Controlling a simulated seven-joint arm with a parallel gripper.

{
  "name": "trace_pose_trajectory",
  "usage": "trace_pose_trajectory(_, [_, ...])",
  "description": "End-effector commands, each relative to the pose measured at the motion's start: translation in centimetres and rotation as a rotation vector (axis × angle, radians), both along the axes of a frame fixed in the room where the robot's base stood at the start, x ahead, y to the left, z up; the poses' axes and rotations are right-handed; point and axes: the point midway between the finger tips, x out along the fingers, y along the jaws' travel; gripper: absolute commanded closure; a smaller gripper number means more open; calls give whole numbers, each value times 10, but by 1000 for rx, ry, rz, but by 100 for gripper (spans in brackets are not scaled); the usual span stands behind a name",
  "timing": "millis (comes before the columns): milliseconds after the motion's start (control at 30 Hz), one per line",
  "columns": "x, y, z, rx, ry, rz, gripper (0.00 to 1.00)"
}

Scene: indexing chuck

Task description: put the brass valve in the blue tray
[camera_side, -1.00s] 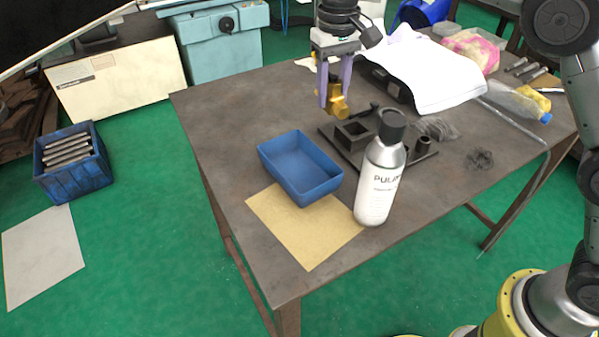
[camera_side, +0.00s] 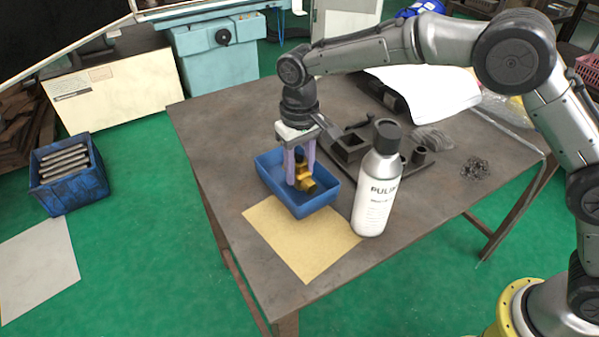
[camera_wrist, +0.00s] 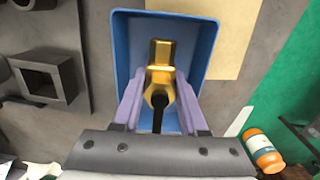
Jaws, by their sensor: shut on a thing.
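The brass valve (camera_side: 306,184) is gold-coloured with a dark stem. My gripper (camera_side: 301,179) has purple fingers and is shut on the valve. The blue tray (camera_side: 322,200) stands on the workbench, and the valve is over or within its opening; I cannot tell whether it touches the tray floor. In the wrist view the valve (camera_wrist: 161,82) sits between my fingers (camera_wrist: 158,106), with the blue tray (camera_wrist: 206,45) around it on the visible sides. My fingers and the valve hide part of the tray's inside.
A white bottle with a dark cap (camera_side: 374,195) stands just right of the tray. A dark fixture with a square socket (camera_side: 350,147) lies behind it. A tan sheet (camera_side: 290,240) lies in front of the tray. The bench's left part is clear.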

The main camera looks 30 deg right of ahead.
Motion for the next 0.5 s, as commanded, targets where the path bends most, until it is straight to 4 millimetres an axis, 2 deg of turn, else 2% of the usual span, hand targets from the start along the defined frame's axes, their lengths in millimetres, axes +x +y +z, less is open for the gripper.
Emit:
trace_pose_trajectory(133, [1, 0, -13, 1, -3, 0, 100])
trace_pose_trajectory(500, [1, 0, -16, 1, -3, 0, 100])
